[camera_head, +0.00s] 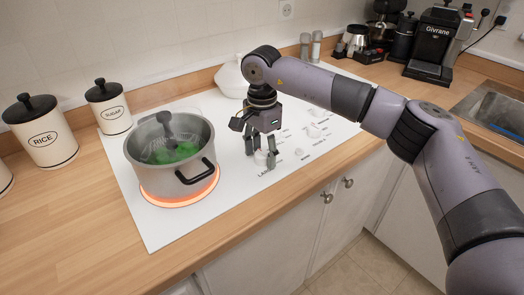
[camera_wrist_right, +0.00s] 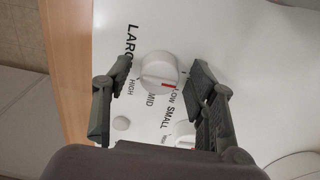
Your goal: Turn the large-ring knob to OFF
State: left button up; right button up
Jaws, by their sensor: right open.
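The large-ring knob (camera_wrist_right: 156,67) is a round white dial on the white cooktop, beside the printed word LARGE. Its red mark points toward the LOW label. In the head view the knob (camera_head: 261,157) is partly hidden by my fingers. My right gripper (camera_head: 262,160) points down at it. In the right wrist view the open gripper (camera_wrist_right: 159,76) has one finger on each side of the knob, with a visible gap on the left; contact on the right side is unclear. The large ring (camera_head: 180,198) glows orange under a pot. My left gripper is not in view.
The grey pot (camera_head: 138,160) with green contents has a black handle facing my right gripper. Another knob (camera_wrist_right: 184,133) sits nearby. A white lidded dish (camera_head: 230,80) is behind my gripper. RICE (camera_head: 42,138) and SUGAR (camera_head: 110,113) canisters stand left. The counter's front strip is clear.

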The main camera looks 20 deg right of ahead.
aim_at(262, 152)
jog(key=shift+r, duration=0.1)
notch_tip(262, 152, up, 12)
dwell(0.5)
jog(key=shift+s+f, duration=0.1)
jog(key=shift+f, duration=0.15)
